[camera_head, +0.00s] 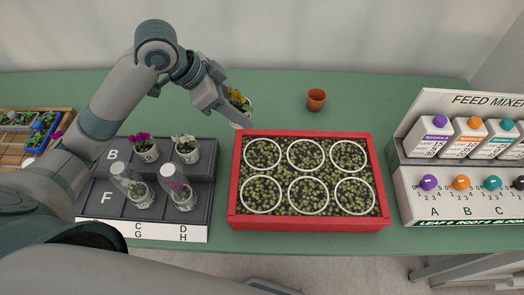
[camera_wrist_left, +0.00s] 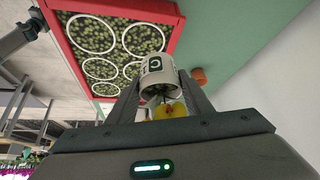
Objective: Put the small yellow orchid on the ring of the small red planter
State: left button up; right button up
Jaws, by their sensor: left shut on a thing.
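The yellow orchid (camera_head: 237,97) is in a small white pot, which shows in the left wrist view (camera_wrist_left: 157,70) with a dark letter on its side. My left gripper (camera_head: 241,118) is shut on this pot and holds it in the air near the back left corner of the red planter. The red planter (camera_head: 233,190) is a rectangular box filled with small green plants. Several white rings lie on it in two rows, and no pot stands in any of them. The left wrist view shows the planter (camera_wrist_left: 165,60) beyond the pot. My right gripper is not in view.
A grey stepped rack (camera_head: 95,195) at left holds several potted orchids, two under clear covers. A small terracotta pot (camera_head: 316,99) stands behind the planter. A feed mixer stand (camera_head: 440,190) is at right. The green table (camera_head: 380,105) is clear behind the planter's right side.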

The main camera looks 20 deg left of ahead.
pick_arm(q)
jog(key=shift+d, duration=0.1)
jog(key=shift+w+d, duration=0.15)
jog(key=shift+d, duration=0.1)
jog(key=d+m+g+h+p, duration=0.1)
jog(key=d+m, duration=0.3)
jog(key=d, duration=1.2)
jog(key=shift+s+d+f+m+g+p, duration=0.3)
jog(key=shift+s+d+m+g+p, duration=0.1)
jog(key=shift+g+p, duration=0.4)
jog(key=shift+a, duration=0.15)
jog(key=a+f+p, duration=0.1)
jog(key=a+f, duration=0.1)
jog(key=a, duration=0.1)
jog(key=a+f+p, duration=0.1)
jog(key=a+f, duration=0.1)
jog(key=a, duration=0.2)
jog(key=a+f+p, duration=0.2)
jog(key=a+f, duration=0.1)
jog(key=a, duration=0.1)
jog(key=shift+w+a, duration=0.2)
jog(key=shift+w, duration=0.15)
jog(key=shift+f, duration=0.15)
